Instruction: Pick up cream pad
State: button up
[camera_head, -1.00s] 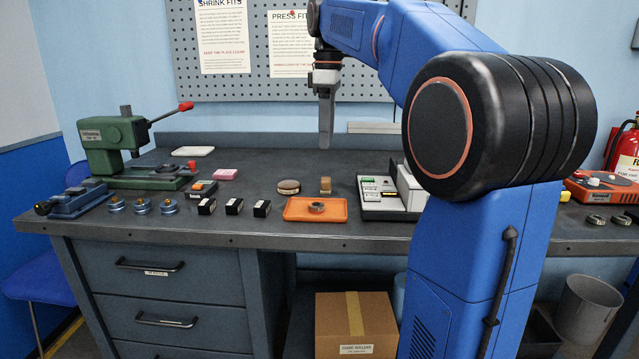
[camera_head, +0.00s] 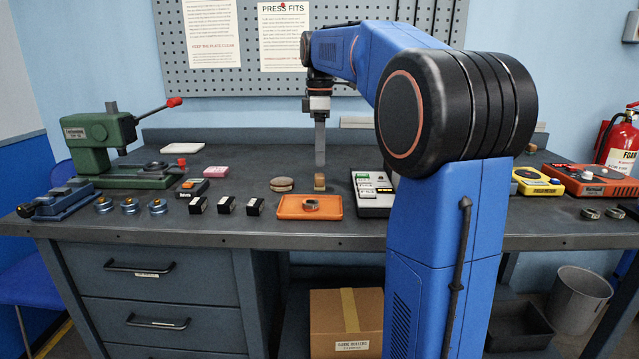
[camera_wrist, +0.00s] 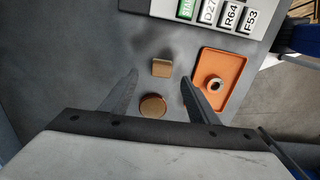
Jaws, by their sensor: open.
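A flat, off-white, cream-like pad (camera_head: 183,148) lies at the back left of the bench in the head view. A round tan pad (camera_head: 282,184) with a darker edge lies near the middle; it also shows in the wrist view (camera_wrist: 153,106). I cannot tell which is called the cream pad. A small tan block (camera_head: 320,182) stands right of the round one, and shows in the wrist view (camera_wrist: 161,68). My gripper (camera_head: 320,164) points down just above the block. In the wrist view my gripper (camera_wrist: 160,78) is open and empty, its fingers either side of the block.
An orange tray (camera_head: 285,208) holding a ring (camera_head: 311,204) sits in front of the block. A grey device with labelled keys (camera_head: 374,200) stands to its right.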

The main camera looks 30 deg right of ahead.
aim_at(319, 175)
jog(key=shift+s+a+f, duration=0.1)
jog(key=shift+a+f, duration=0.05)
jog(key=shift+f, duration=3.5)
jog(key=shift+c, duration=0.3)
jog(key=c, duration=1.1)
jog(key=shift+o, duration=0.2)
notch_tip(319, 175, up, 10)
jog(key=shift+r, duration=0.1)
jog(key=shift+o, duration=0.4)
